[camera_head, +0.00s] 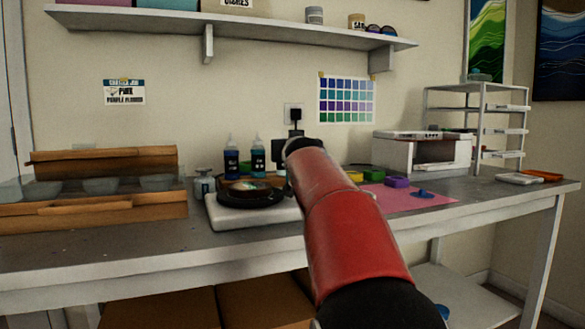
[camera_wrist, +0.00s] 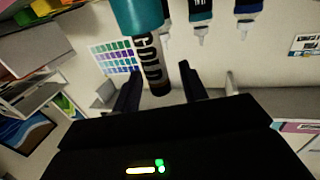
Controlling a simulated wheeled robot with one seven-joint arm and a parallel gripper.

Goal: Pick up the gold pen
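The gold pen (camera_wrist: 151,62) shows in the wrist view as a dark barrel with "GOLD" lettering and a wide teal section at the top edge of the picture. My gripper (camera_wrist: 160,68) has its two black fingers spread, one on each side of the pen's dark end. Gaps show between the pen and both fingers, and I cannot tell how far in depth the pen is from them. In the head view my red arm hides the pen and most of the gripper.
Blue bottles (camera_head: 231,158) stand behind a white scale (camera_head: 222,211) with a round black item on it. A wooden rack (camera_head: 110,207) is at left. A pink mat (camera_head: 432,203), a white oven-like box (camera_head: 395,154) and shelves (camera_head: 480,87) are at right.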

